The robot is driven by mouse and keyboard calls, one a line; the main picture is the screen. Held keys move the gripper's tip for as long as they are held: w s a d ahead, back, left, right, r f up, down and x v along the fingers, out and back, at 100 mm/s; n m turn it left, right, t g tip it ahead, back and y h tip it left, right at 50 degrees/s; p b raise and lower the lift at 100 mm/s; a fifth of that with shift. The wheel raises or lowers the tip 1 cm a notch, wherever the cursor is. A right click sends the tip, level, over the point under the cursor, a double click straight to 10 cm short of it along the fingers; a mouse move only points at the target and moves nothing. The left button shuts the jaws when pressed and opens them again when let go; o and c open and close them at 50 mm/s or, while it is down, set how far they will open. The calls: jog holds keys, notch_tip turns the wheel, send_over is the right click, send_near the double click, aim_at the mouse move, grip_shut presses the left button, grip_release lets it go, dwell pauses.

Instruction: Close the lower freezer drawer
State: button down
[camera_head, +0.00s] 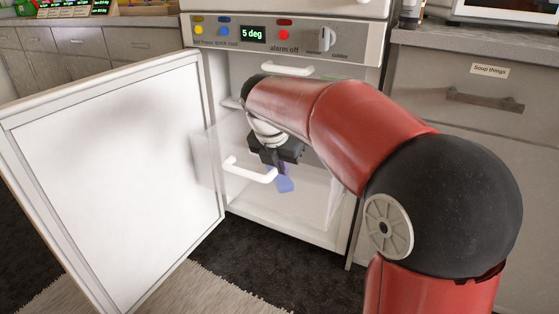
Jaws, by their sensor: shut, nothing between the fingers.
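The freezer stands open below a control panel (285,37). Its white door (120,165) is swung out to the left. The lower freezer drawer (215,165), clear with a white handle (250,170), sticks out of the freezer cavity. An upper white handle (287,69) shows above it, further back. My gripper (284,180) points down over the lower drawer, just right of its handle, with its fingers together and nothing seen between them. Whether the fingers touch the drawer cannot be told. My red arm hides part of the freezer's right side.
Grey cabinets with a drawer labelled "Soup things" (488,71) stand to the right, and more cabinets (90,42) at the back left. The dark floor mat (260,265) in front of the freezer is clear. The open door limits room on the left.

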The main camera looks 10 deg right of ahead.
aim_at(292, 166)
jog(key=w+d+f, duration=0.1)
jog(key=w+f, duration=0.1)
jog(key=w+d+f+b, duration=0.1)
jog(key=w+d, duration=0.1)
jog(key=shift+w+d+f, duration=0.1)
jog(key=shift+w+f, duration=0.1)
jog(key=shift+f, duration=0.15)
